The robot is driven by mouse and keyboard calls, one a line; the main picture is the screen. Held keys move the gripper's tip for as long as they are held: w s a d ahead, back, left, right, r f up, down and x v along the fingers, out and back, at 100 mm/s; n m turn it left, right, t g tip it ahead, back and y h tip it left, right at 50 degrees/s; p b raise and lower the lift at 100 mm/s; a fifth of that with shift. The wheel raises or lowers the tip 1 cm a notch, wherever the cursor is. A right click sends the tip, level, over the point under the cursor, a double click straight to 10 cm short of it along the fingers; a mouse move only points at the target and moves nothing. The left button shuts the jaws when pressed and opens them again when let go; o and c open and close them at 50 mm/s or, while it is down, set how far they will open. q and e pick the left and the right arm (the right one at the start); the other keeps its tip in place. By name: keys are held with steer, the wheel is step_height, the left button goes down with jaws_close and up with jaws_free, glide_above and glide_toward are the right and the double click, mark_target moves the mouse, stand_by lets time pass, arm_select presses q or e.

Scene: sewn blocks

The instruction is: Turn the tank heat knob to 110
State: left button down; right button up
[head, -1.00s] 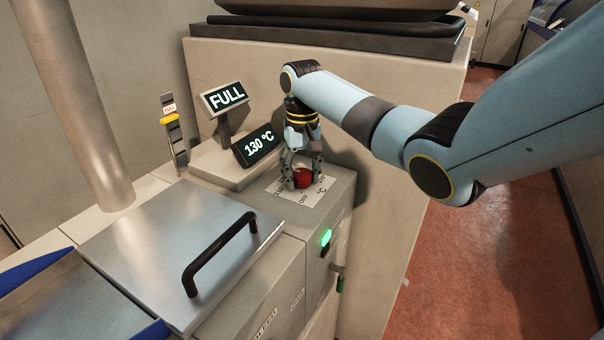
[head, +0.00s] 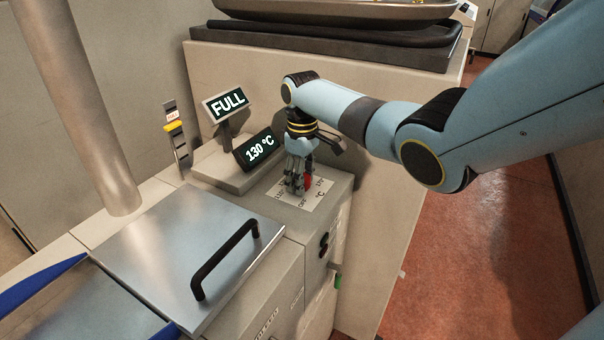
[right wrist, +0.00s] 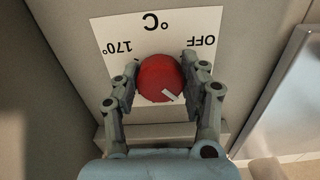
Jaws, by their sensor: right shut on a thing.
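The red tank heat knob (right wrist: 158,77) sits on a white dial plate (right wrist: 122,32) marked 170°, OFF and °C. In the right wrist view my right gripper (right wrist: 160,88) has one finger on each side of the knob and is shut on it. A white mark shows on the knob's lower right. In the head view my right gripper (head: 299,186) points down over the dial and hides most of the knob (head: 309,181). The tilted display (head: 259,149) reads 130 °C. My left gripper is not in view.
A second display (head: 226,104) reads FULL. A steel lid (head: 165,250) with a black handle (head: 224,258) lies at the front left. A steel pipe (head: 85,110) stands at the left. A beige wall (head: 400,130) rises behind the dial; red floor lies to the right.

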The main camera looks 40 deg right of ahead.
steer(key=shift+w+d+n, duration=0.1)
steer(key=shift+w+n, duration=0.05)
steer(key=shift+n, duration=1.45)
steer(key=o, duration=1.2)
steer(key=shift+r, duration=0.1)
step_height(320, 180, up, 12)
steer(key=shift+f, duration=0.1)
